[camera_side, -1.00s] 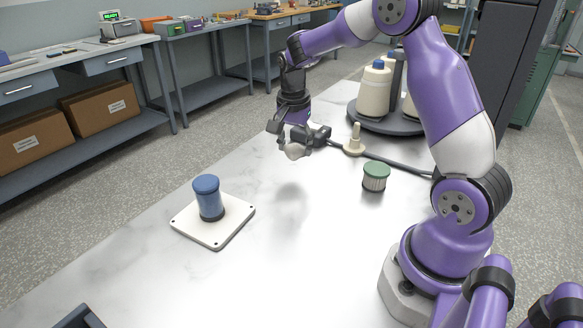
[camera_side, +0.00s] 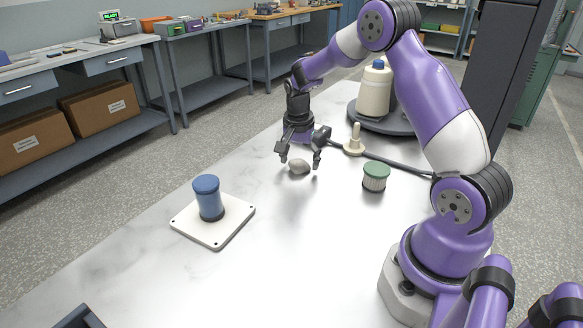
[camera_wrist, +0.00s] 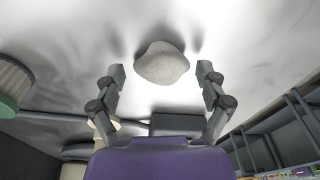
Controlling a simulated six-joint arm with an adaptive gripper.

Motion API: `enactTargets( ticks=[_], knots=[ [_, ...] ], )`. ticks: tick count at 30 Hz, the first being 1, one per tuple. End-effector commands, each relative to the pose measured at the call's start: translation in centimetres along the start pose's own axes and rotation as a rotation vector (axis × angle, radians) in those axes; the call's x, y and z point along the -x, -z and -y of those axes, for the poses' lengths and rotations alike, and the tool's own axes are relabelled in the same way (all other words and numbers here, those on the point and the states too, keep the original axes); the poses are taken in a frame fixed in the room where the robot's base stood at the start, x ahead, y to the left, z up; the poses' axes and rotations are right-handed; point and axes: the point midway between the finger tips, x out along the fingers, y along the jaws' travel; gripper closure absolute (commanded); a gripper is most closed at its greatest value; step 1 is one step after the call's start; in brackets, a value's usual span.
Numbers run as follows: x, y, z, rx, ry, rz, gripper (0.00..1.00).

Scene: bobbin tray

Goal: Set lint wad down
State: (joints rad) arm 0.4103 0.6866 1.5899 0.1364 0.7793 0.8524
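The lint wad (camera_side: 299,167), a small pale grey lump, is at the white table's surface in the side view. Its contact with the table is hard to make out. My gripper (camera_side: 300,162) is low over it, pointing down, with its fingers spread on either side. In the wrist view the wad (camera_wrist: 161,64) sits between the fingertips of my gripper (camera_wrist: 160,73), with a clear gap on each side. Nothing is held.
A green-capped ribbed jar (camera_side: 375,178) stands to the right, and a cream peg (camera_side: 355,141) stands behind. A blue bobbin (camera_side: 208,198) stands on a white square plate (camera_side: 216,238) at the left. A large blue-capped bottle (camera_side: 374,90) is at the back.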

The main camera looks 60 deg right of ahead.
Motion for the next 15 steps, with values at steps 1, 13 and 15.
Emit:
enactTargets(
  ticks=[1,13,15],
  knots=[
    [0.0,0.0,0.0,0.0,0.0,0.0,0.07],
    [0.6,0.1,0.0,0.0,0.002,-0.001,0.07],
    [1.4,0.1,0.1,0.0,0.003,-0.003,0.07]
  ],
)
